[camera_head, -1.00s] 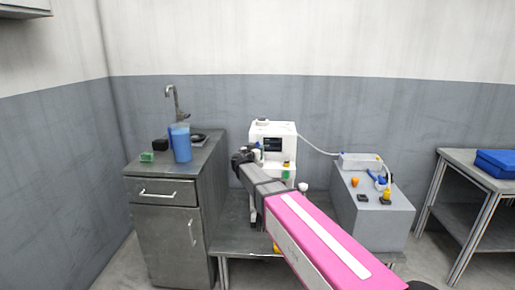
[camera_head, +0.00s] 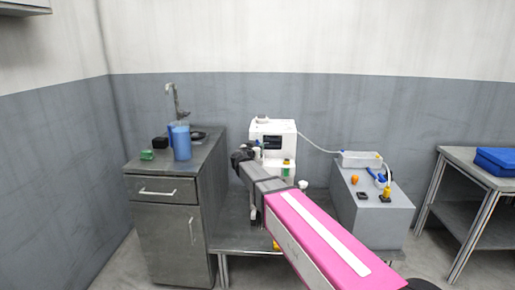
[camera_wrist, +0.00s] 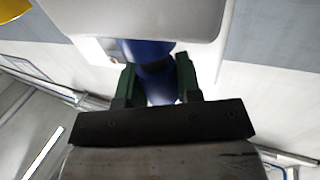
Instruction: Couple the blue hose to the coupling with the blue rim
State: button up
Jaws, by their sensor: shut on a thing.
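My gripper (camera_wrist: 155,76) has green fingers on either side of a blue cylindrical part (camera_wrist: 148,50), which I take to be the blue hose's end, and is shut on it. A dark band crosses this part, and its upper end meets or passes behind a pale body at the top of the wrist view. I cannot pick out the blue-rimmed coupling; the gripper and arm cover part of the machine's front.
A grey box (camera_head: 370,215) at the right carries a white tray (camera_head: 358,159), a blue item and small orange and black pieces. A clear tube (camera_head: 318,144) runs from the machine to it. At left, a cabinet (camera_head: 165,190) holds a blue jug (camera_head: 180,141) and green block (camera_head: 147,155).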

jog(key=shift+f, duration=0.6)
dwell(0.4)
jog(key=o, duration=0.6)
jog(key=shift+o, duration=0.2)
jog(key=v, duration=1.1)
dwell(0.5)
